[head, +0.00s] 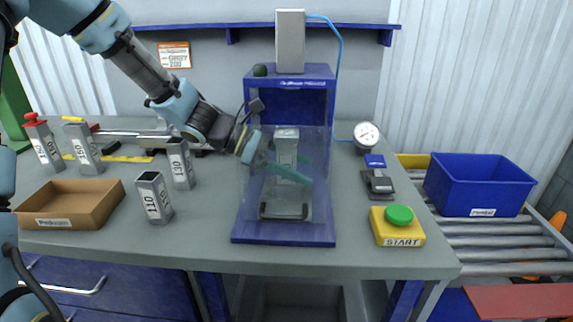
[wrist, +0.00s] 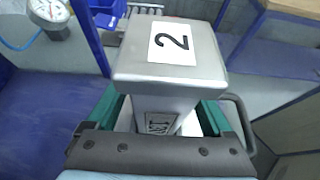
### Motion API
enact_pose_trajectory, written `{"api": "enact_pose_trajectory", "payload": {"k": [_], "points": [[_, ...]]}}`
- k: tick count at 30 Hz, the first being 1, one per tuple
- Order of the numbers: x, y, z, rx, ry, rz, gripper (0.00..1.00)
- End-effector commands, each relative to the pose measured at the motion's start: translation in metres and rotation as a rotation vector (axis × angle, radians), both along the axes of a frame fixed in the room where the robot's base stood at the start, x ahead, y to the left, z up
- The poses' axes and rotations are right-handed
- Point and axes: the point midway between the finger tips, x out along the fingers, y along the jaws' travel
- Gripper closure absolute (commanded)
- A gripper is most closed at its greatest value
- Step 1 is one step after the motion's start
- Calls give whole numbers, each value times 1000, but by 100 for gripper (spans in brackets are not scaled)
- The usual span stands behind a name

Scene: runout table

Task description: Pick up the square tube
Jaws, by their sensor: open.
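A grey square tube (head: 286,142) stands upright inside the blue press (head: 246,225), with a white label on its side. In the wrist view the tube (wrist: 170,72) has a wider grey top with a white label reading 2. My gripper (head: 290,168) reaches in from the left, its teal fingers at the tube. In the wrist view my gripper (wrist: 160,115) is open, with one finger on each side of the tube below its wider top. I cannot tell whether they touch it. The tube's lower part is hidden in the wrist view.
Other labelled square tubes, including one marked 110 (head: 153,198), stand at left beside a cardboard tray (head: 72,222). A clear panel with a dark handle (head: 284,211) shows at the press. A yellow START box (head: 397,228), dial gauge (head: 366,135) and blue bin (head: 478,185) are at right.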

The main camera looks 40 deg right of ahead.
Motion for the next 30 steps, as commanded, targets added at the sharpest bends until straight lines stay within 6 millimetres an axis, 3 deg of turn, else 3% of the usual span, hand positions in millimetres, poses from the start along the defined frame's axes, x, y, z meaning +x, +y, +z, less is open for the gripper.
{"api": "enact_pose_trajectory", "payload": {"k": [6,27,30], "points": [[0,0,0,0,0,1,16],[0,0,0,0,0,1,95],[0,0,0,0,0,1,100]]}}
